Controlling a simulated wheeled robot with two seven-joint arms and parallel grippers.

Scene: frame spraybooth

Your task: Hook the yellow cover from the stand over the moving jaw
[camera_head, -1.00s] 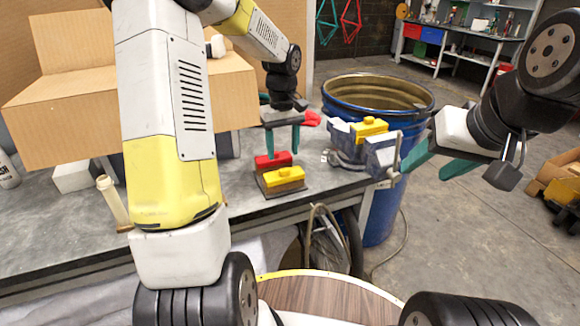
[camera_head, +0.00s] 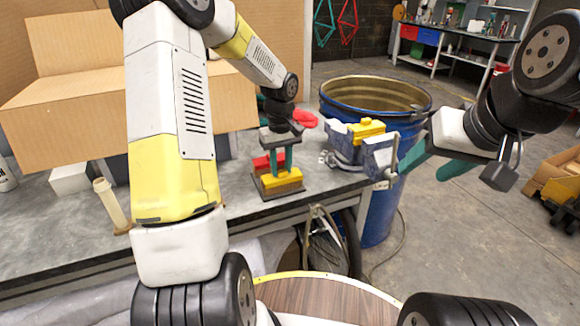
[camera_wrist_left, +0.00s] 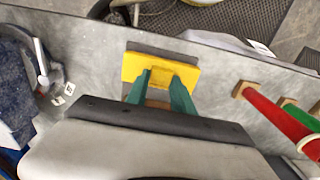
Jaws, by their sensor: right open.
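Another yellow piece (camera_head: 366,128) sits on the vise top. My right gripper (camera_head: 422,173) is open and empty right of the jaw.
A blue barrel (camera_head: 375,215) stands behind and below the vise. A cardboard box (camera_head: 60,125) and an upright pale rod (camera_head: 110,203) are on the bench at left. The red, green and other rods (camera_wrist_left: 275,120) show at right in the left wrist view.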

